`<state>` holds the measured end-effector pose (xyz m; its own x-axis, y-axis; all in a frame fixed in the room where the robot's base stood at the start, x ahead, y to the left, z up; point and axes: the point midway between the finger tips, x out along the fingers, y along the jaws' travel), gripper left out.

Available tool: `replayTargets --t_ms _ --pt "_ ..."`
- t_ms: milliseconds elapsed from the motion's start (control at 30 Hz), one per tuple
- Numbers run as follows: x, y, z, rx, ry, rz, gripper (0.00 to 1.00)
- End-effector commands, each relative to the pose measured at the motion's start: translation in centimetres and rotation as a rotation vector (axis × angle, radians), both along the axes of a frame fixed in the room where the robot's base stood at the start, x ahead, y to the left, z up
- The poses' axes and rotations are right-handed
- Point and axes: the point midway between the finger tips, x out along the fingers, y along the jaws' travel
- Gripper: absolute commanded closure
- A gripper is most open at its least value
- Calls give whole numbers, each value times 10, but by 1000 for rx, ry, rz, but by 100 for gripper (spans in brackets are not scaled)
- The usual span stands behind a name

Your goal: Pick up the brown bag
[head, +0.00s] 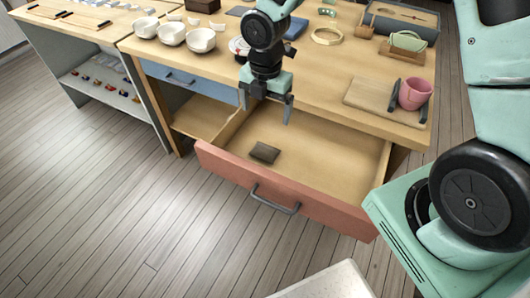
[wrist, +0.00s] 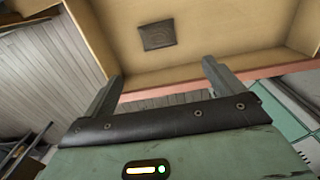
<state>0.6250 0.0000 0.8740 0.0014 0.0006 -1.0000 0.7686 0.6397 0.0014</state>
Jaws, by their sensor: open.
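The brown bag (head: 264,152) is a small dark brown, flat pouch lying on the floor of the open drawer, near its front left corner. It also shows in the wrist view (wrist: 157,35), beyond my fingertips and between their lines. My gripper (head: 266,108) is open and empty above the left back part of the drawer, higher than the bag and apart from it. Both fingers show in the wrist view (wrist: 162,84) with nothing between them. The drawer (head: 320,160) has a red front with a dark handle and is otherwise empty.
The wooden table (head: 320,75) above the drawer carries white bowls (head: 172,34), a gold ring (head: 327,36), a cutting board (head: 372,98) and a pink cup (head: 414,93). A closed blue drawer (head: 188,82) is at left. Plank floor (head: 120,200) is clear in front.

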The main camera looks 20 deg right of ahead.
Motion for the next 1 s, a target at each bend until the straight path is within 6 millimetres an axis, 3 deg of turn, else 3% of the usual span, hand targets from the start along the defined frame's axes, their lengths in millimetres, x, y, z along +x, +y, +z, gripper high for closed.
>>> replayTargets --t_ms 400,767,1000 --pt "-2 1 -87 -2 4 0 6" --pt "1 0 -118 -1 3 -3 6" --pt "5 -1 -152 -2 4 -3 6"
